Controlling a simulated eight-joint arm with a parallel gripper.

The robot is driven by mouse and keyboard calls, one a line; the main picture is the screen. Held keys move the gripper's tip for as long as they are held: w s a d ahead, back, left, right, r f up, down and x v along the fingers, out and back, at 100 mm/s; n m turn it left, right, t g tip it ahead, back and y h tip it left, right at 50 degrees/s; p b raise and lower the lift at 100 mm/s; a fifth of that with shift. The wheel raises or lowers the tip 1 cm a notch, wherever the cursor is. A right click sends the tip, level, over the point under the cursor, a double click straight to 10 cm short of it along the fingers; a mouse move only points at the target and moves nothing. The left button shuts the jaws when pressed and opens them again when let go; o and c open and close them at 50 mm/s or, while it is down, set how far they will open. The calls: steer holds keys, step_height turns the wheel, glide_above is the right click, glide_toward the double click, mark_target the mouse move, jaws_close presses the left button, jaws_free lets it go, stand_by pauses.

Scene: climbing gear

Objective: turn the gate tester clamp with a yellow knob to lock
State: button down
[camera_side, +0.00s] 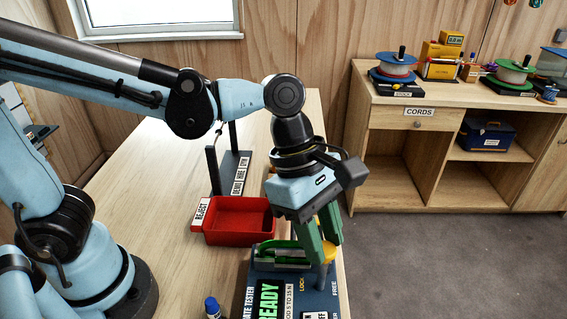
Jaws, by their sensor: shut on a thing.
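The gate tester (258,268) is a dark blue unit at the table's front edge, with a green READY display. LOCK and FREE are marked on its right part. A green piece (275,247), which looks like a carabiner, lies on it. My gripper (321,255) points down over the tester's right side, near the LOCK and FREE marks. Its green fingers are shut on the clamp, whose yellow knob is mostly hidden; only a small yellow bit shows beside the fingers. I cannot tell the clamp's exact angle.
A red REJECT bin (240,221) stands just behind the tester. A DEMO WIRE GYM stand (231,172) is further back. A blue-capped bottle (212,307) is at the front left. The table's left part is clear. A wooden cabinet (416,141) with cord spools is at the right.

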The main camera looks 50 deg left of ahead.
steer(key=n, duration=0.2)
steer(key=n+t, duration=0.1)
steer(key=n, duration=0.1)
steer(key=n+t+y, duration=0.1)
steer(key=n, duration=0.1)
steer(key=shift+s+n, duration=0.3)
stand_by(0.5)
steer(key=c, duration=0.8)
jaws_free()
steer(key=v, duration=1.2)
steer(key=shift+s+d, duration=0.1)
steer(key=shift+s, duration=0.05)
